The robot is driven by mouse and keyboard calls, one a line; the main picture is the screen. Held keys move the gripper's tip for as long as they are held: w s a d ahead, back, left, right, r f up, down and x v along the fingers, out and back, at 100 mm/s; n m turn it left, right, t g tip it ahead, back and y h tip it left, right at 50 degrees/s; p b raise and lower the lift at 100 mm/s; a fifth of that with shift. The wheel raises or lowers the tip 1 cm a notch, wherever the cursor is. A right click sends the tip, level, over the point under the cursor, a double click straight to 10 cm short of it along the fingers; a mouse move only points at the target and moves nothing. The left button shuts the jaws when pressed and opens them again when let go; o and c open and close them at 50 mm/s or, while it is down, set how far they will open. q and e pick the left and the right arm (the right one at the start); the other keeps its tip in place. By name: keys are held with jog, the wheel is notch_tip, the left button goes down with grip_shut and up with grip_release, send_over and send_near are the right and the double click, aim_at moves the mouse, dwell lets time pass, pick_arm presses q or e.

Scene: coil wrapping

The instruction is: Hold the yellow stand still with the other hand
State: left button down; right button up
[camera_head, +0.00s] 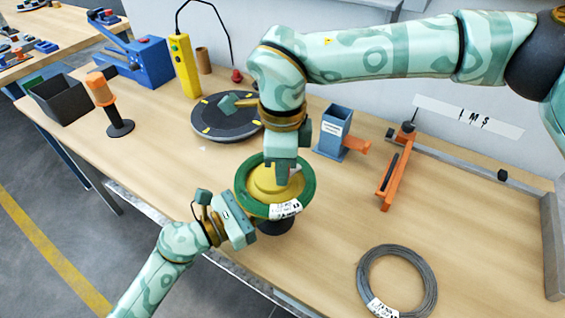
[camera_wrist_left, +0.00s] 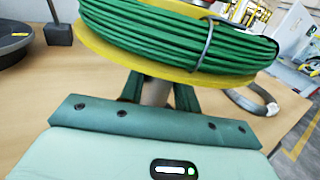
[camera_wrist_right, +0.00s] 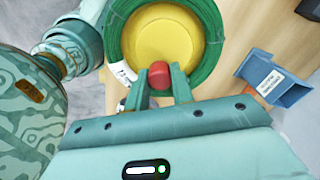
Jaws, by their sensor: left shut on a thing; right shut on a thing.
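The yellow stand (camera_head: 262,180) is at the table's front edge, with a green coil (camera_head: 308,187) around its round yellow top. In the left wrist view its yellow plate (camera_wrist_left: 130,56) is above a grey post (camera_wrist_left: 157,92). My left gripper (camera_wrist_left: 158,88) is shut on that post, below the plate. My right gripper (camera_wrist_right: 158,80) comes from above and is shut on a small red knob (camera_wrist_right: 158,72) at the edge of the yellow top. In the head view my right gripper (camera_head: 281,172) hides the knob.
A dark turntable (camera_head: 215,122) stands behind the stand. A blue box (camera_head: 333,132) and an orange tool (camera_head: 392,170) are to the right. A grey wire coil (camera_head: 430,290) lies at the front right. The table between them is clear.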

jog(key=m, duration=0.7)
jog(key=shift+w, duration=0.1)
jog(key=m, duration=0.3)
jog(key=shift+m, duration=2.1)
pick_arm(q)
jog(key=shift+f, duration=0.1)
pick_arm(e)
jog(key=o, duration=1)
jog(key=shift+r, duration=0.1)
notch_tip(320, 180, up, 12)
